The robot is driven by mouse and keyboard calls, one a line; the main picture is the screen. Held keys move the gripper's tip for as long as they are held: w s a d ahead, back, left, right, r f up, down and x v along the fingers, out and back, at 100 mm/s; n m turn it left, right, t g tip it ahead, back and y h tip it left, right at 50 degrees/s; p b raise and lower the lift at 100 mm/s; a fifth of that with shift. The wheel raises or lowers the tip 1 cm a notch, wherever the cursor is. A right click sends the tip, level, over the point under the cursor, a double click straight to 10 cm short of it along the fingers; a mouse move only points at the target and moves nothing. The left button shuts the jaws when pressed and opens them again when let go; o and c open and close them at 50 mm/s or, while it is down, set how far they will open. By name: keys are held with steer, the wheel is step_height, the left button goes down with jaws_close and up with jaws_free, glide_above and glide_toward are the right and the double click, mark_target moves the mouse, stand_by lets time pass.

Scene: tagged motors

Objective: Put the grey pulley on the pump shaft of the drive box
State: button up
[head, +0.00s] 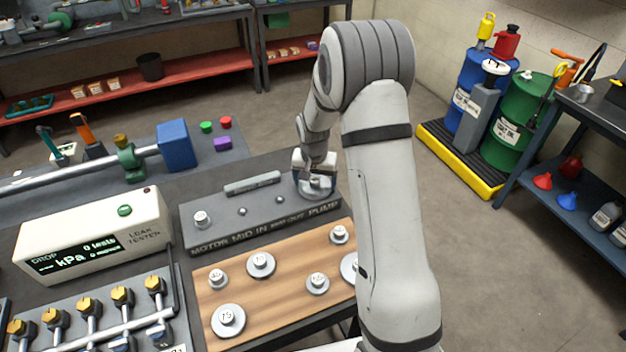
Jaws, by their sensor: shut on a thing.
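The drive box (228,232) is a dark grey box with MOTOR, MID IN, MID OUT and PUMP written along its front. My gripper (314,174) is over its right end, by the PUMP label, pointing down and shut on a grey pulley (317,190). The pulley is at the box top. The pump shaft is hidden under the pulley and gripper, and I cannot tell whether the pulley is seated on it. A small pulley (201,218) sits at the MOTOR end. Two thin bare shafts (242,211) stand between.
A wooden board (285,293) in front holds several grey pulleys with numbered hubs. A leak tester (95,240) stands at left, with a valve manifold (110,320) before it. A grey bar (252,183) lies on the box's back part. My arm covers the board's right edge.

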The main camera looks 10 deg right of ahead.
mark_target(314, 189)
steer(key=shift+f, duration=0.15)
steer(key=o, duration=1)
step_height(314, 189, up, 12)
steer(key=s+b, duration=0.1)
steer(key=s+r+n+t, duration=0.1)
steer(key=s+r, duration=0.3)
steer(key=s, duration=0.3)
steer(key=s+r+n, duration=0.1)
steer(key=s+r, duration=0.4)
steer(key=s, duration=0.2)
steer(key=s+n, duration=0.2)
steer(key=s, duration=1.3)
steer(key=shift+n+t+y, duration=0.3)
steer(key=shift+t, duration=0.1)
steer(key=shift+a, duration=0.1)
